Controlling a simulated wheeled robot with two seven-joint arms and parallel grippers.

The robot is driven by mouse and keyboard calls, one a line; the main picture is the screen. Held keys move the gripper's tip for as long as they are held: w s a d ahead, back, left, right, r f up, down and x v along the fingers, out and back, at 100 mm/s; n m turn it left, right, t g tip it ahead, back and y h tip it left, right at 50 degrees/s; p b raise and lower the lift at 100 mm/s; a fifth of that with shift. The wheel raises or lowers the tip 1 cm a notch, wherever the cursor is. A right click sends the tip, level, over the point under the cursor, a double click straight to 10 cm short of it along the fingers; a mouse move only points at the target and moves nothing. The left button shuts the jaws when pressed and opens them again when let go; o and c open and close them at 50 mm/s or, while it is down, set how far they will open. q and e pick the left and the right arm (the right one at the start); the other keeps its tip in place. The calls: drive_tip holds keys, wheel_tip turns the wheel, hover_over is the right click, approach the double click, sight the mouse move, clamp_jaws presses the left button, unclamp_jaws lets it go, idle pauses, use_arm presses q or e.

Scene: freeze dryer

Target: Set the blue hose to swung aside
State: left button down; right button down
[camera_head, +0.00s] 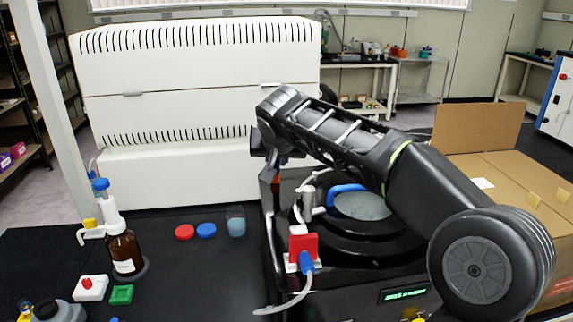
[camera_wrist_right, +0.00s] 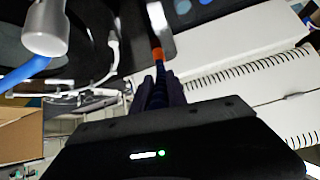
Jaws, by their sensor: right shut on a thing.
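A separate brighter blue curved tube (camera_head: 346,188) lies over the round lid, and also shows in the wrist view (camera_wrist_right: 25,73). My left gripper is not in view.
A red-and-white block with a blue plug (camera_head: 304,250) and grey cable is at the dryer's front left. A brown dispenser bottle (camera_head: 125,252), blue beaker (camera_head: 236,222) and caps stand left. A white louvred unit (camera_head: 200,90) is behind; an open cardboard box (camera_head: 510,180) is right.

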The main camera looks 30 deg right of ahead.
drive_tip(key=shift+w+a+m+g+h+b, duration=0.15)
drive_tip(key=shift+w+a+m+h+b, duration=0.15)
drive_tip(key=shift+m, duration=0.2)
drive_tip(key=shift+w+a+m+g+h+b, duration=0.2)
drive_tip(key=shift+a+m+h, duration=0.1)
drive_tip(key=shift+a+m, duration=0.15)
drive_tip(key=shift+s, duration=0.1)
drive_tip(key=c, duration=1.3)
unclamp_jaws()
drive_tip(key=b+v, duration=0.1)
drive_tip(key=v, duration=0.6)
drive_tip(key=shift+s+a+r, duration=0.1)
drive_tip(key=shift+s+r, duration=0.1)
drive_tip(key=shift+r, duration=0.15)
